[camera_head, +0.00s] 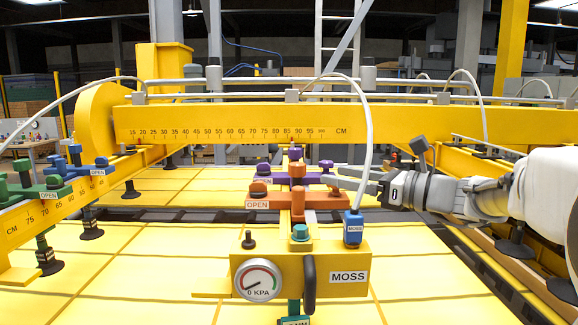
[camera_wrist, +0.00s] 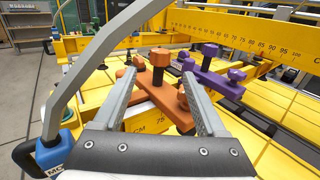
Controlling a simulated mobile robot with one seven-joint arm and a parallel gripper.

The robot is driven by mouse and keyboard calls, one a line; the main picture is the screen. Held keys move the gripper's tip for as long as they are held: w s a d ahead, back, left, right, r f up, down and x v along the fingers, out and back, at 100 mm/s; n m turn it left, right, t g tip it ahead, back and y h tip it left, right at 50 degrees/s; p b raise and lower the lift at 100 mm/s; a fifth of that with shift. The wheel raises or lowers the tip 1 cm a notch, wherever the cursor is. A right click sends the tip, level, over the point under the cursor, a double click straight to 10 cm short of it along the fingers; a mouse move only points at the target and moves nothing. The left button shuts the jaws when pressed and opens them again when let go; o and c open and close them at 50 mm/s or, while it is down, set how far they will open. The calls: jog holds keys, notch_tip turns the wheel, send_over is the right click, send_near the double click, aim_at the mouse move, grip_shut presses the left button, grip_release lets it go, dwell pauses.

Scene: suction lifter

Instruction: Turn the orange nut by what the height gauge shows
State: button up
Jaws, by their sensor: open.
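An orange clamp (camera_head: 310,200) sits on the yellow beam in the head view, with an orange knob at its left end above an OPEN label. In the wrist view the clamp (camera_wrist: 172,100) has an upright hex-headed orange nut (camera_wrist: 160,57) and smaller knobs. My gripper (camera_head: 347,181) is open, to the right of the clamp. In the wrist view its two fingers (camera_wrist: 158,78) point toward the orange clamp, which shows between them; I cannot tell whether they touch it. A round dial (camera_head: 258,280) reads in KPA, near zero. I cannot make out a height gauge.
A purple clamp (camera_head: 295,172) stands just behind the orange one. A blue fitting (camera_head: 353,228) with a white hose rises close to my gripper. A MOSS-labelled yellow block (camera_head: 335,258) is in front. Green and blue clamps (camera_head: 45,190) sit on the left beam. Yellow panels lie below.

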aim_at(297, 179)
jog(key=p+x, duration=0.1)
jog(key=x, duration=1.2)
jog(key=shift+w+a, duration=0.25)
jog(key=shift+a, duration=0.05)
jog(key=shift+p, duration=0.4)
grip_shut()
